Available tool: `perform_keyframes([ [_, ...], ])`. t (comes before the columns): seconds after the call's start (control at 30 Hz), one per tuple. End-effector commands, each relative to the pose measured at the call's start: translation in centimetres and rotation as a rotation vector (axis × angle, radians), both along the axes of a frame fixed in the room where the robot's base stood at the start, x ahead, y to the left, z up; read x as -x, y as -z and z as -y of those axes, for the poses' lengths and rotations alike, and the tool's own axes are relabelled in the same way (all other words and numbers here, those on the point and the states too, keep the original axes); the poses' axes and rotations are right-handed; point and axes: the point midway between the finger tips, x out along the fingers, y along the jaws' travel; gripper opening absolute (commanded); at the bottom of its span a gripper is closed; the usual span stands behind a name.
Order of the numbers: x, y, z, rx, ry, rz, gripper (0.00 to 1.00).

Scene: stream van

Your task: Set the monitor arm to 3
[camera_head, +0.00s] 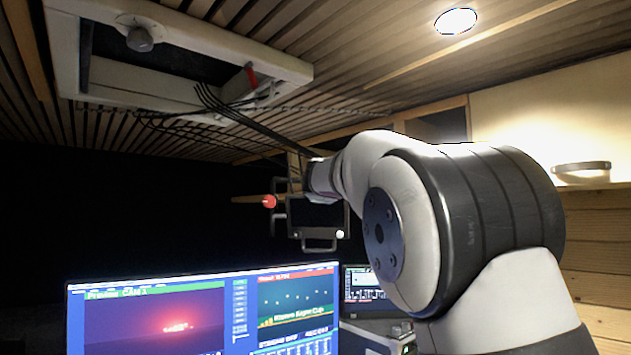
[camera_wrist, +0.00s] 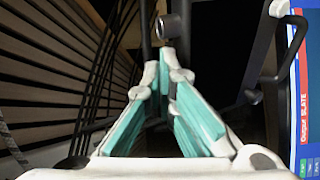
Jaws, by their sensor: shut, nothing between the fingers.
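A dark metal frame with a bar handle (camera_head: 320,245), which looks like part of the monitor arm, hangs above the large monitor in the head view. A red ball knob (camera_head: 268,201) stands at its left side. My gripper is shut and empty; in the wrist view its teal-padded fingers meet at their tips (camera_wrist: 168,58). A dark round-ended bar (camera_wrist: 168,25) lies just beyond the tips; I cannot tell whether they touch. A curved dark handle (camera_wrist: 290,52) is to the right. In the head view my arm's end overlaps the frame. No position numbers are readable.
A large lit monitor (camera_head: 150,320) fills the lower left, with a smaller screen (camera_head: 368,284) to its right. A ceiling hatch (camera_head: 195,35) has a grey knob, a red lever and hanging black cables (camera_head: 215,105). A wall lamp (camera_head: 582,171) is at right.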

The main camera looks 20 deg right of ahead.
Motion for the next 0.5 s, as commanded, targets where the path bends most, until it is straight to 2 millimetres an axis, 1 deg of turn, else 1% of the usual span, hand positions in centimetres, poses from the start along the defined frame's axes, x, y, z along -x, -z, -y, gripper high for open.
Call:
perform_keyframes([
  [0.2,-1.4,-0.1,0.6,0.001,-0.001,0.0,0.0],
  [0.5,-1.8,0.0,0.8,0.0,-0.001,0.0,0.0],
])
